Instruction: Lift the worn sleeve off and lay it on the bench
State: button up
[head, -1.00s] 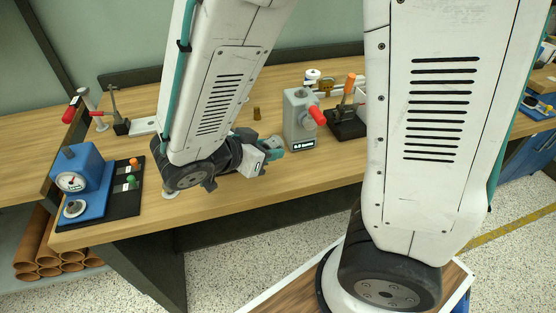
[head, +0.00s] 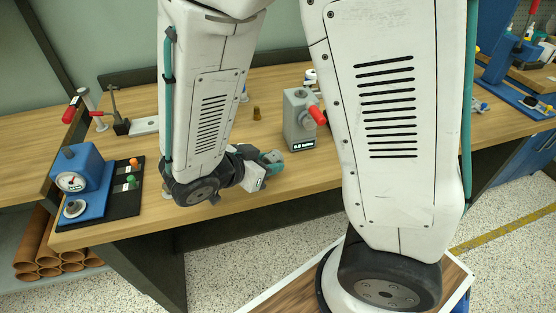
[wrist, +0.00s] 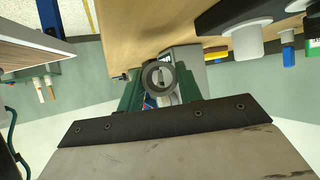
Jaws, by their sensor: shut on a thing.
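My gripper (head: 274,160) is near the front of the bench (head: 330,172), just left of a grey block (head: 300,120) with a red handle and a small display. In the wrist view, my gripper (wrist: 158,88) has its green fingers shut on a grey ring-shaped sleeve (wrist: 149,74), seen end-on with its bore open. The sleeve is held clear of the bench top, as far as I can tell. In the head view I cannot make out the sleeve at the fingers. A small brass bushing (head: 257,113) stands on the bench behind my gripper.
A blue gauge unit (head: 84,170) and a black panel with orange and green knobs (head: 126,190) stand at the left. A clamp (head: 120,123) stands behind them. My arm hides part of the bench.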

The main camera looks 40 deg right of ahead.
jog(key=shift+f, duration=0.15)
jog(key=shift+f, duration=0.75)
jog(key=o, duration=1.1)
jog(key=v, duration=0.8)
